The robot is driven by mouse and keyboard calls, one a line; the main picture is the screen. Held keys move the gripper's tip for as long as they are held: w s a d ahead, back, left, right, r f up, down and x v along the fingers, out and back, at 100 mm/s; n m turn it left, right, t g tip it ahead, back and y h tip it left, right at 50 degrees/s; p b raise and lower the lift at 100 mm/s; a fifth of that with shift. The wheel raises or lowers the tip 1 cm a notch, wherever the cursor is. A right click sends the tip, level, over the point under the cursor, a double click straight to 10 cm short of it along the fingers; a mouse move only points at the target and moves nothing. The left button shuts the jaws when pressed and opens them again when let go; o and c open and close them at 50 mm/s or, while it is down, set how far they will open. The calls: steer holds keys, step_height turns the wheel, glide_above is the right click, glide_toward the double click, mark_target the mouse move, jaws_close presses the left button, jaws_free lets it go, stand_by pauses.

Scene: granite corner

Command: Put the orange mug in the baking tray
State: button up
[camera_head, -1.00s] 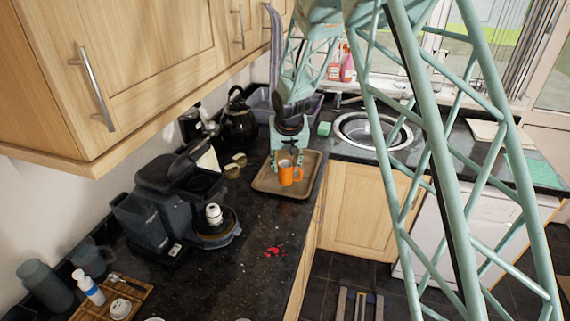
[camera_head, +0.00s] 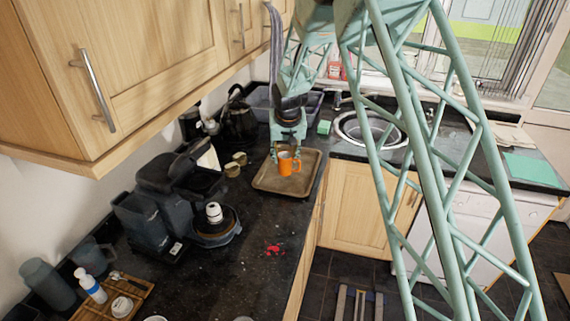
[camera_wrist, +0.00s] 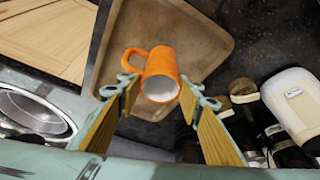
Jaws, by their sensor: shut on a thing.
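The orange mug (camera_head: 287,166) is between the fingers of my gripper (camera_head: 287,152), over the baking tray (camera_head: 262,185) in the head view. The tray is brown and shallow and lies on the dark counter near its front edge. In the wrist view the orange mug (camera_wrist: 155,62) has its open rim towards the camera and its handle to the left. The fingers of my gripper (camera_wrist: 160,92) are shut on its sides. The tray (camera_wrist: 212,28) shows behind it. I cannot tell whether the mug's base touches the tray.
A dark kettle (camera_head: 238,120) stands behind. A round sink (camera_head: 365,130) and a green sponge (camera_head: 324,127) are to the right. Cabinets overhang at the left.

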steer(key=shift+f, duration=1.75)
steer(key=shift+f, duration=0.15)
steer(key=o, duration=1)
steer(key=shift+c, duration=0.2)
steer(key=shift+r, duration=0.35)
steer(key=v, duration=1.1)
steer(key=shift+s+r, duration=0.2)
steer(key=shift+r, duration=0.05)
steer(key=shift+d, duration=0.15)
